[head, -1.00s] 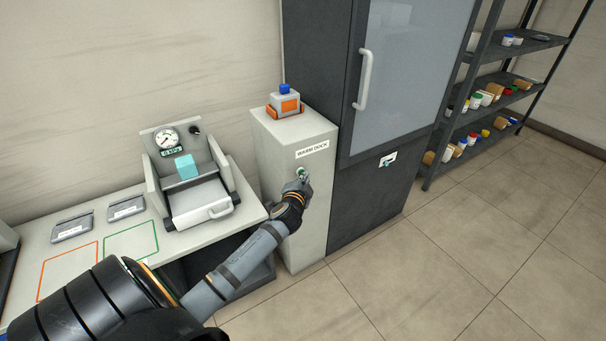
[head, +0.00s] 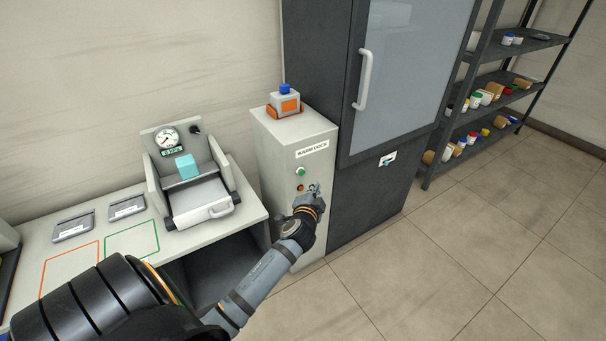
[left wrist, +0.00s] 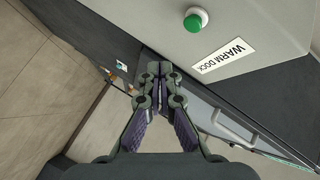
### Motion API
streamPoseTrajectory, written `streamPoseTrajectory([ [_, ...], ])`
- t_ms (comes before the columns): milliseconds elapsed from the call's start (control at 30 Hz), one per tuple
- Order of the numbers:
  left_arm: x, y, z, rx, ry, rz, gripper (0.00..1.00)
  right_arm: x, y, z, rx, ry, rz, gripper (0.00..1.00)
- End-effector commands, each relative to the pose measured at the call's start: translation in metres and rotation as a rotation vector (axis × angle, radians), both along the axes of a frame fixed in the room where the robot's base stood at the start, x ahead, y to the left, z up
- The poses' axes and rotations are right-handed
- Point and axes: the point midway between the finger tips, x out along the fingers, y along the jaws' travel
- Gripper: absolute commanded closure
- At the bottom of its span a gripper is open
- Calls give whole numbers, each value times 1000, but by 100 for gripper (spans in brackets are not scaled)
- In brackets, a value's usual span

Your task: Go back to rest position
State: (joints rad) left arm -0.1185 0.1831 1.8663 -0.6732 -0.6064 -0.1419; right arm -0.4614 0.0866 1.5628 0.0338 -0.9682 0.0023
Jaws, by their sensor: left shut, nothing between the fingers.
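My left gripper (head: 313,191) is in front of the lower front of the white warm dock cabinet (head: 277,180), to the right of and below its green button (head: 300,171). In the left wrist view my left gripper (left wrist: 157,70) is shut with nothing between its fingers. The green button (left wrist: 195,20) shows there apart from the fingertips, near the WARM DOCK label (left wrist: 222,57). My right gripper is in neither view.
An orange and grey device with a blue top (head: 284,101) sits on the cabinet. A dark glass-door cabinet (head: 345,200) stands to the right, then a shelf rack (head: 434,165). A white table (head: 75,248) bears a gauge machine (head: 153,185). Floor at right is clear.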

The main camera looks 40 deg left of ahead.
Motion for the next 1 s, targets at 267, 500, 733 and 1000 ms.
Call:
streamPoseTrajectory([
  [267, 0, 0, 0, 0, 0, 0, 100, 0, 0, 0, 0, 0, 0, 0],
  [500, -19, -1, -60, -102, 110, 24, 100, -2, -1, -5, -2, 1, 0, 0],
  [733, -119, -20, -230, -429, 449, 153, 100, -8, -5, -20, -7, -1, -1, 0],
  [1000, -251, -55, -346, -706, 747, 335, 100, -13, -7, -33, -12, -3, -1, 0],
])
